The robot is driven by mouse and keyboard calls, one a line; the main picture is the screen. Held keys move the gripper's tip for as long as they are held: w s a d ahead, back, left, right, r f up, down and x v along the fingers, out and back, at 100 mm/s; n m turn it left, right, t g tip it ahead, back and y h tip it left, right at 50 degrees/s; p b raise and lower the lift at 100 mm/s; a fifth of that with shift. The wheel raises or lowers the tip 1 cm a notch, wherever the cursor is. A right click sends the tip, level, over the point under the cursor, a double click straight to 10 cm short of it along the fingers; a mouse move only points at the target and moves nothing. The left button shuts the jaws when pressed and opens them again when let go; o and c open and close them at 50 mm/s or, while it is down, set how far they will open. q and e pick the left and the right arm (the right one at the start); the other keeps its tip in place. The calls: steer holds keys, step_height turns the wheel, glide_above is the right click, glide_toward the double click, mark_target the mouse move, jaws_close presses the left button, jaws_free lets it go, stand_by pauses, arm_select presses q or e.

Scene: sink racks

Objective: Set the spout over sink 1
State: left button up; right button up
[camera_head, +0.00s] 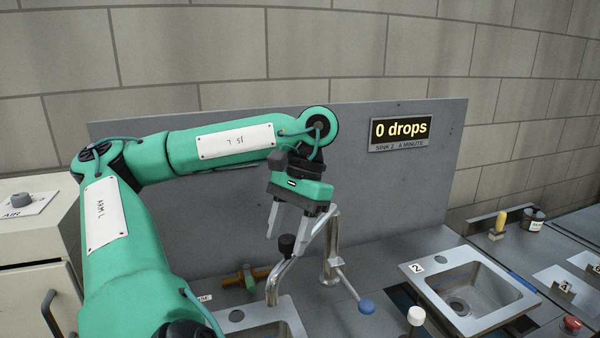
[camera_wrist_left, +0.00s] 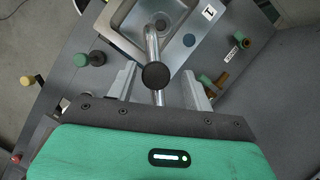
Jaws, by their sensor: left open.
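The metal spout (camera_head: 307,241) runs from its post down to the left, and its end hangs over sink 1 (camera_head: 290,309) at the bottom of the head view. In the wrist view the spout (camera_wrist_left: 152,43) reaches over the basin of the sink (camera_wrist_left: 122,28) labelled 1. A black knob (camera_head: 286,245) stands on the spout. My left gripper (camera_head: 288,238) is open, pointing down at this knob. In the wrist view the knob (camera_wrist_left: 156,75) lies between the spread fingers, with gaps on both sides. My right gripper is not in view.
Sink 2 (camera_head: 417,268) is to the right. A lever with a blue knob (camera_head: 366,306) and a white-topped knob (camera_head: 416,316) stand between the sinks. A brass valve with a green part (camera_head: 250,277) is behind sink 1. A sign (camera_head: 400,132) reads 0 drops for sink 2.

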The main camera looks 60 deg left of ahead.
arm_select(q)
steer(key=shift+p+v, duration=0.55)
steer(key=shift+v, duration=0.6)
steer(key=p+v, duration=0.2)
steer(key=v, duration=0.8)
steer(key=shift+p, duration=0.35)
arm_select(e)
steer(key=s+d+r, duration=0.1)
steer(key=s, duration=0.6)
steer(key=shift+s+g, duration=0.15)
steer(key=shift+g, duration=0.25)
arm_select(q)
steer(key=shift+s+d, duration=0.1)
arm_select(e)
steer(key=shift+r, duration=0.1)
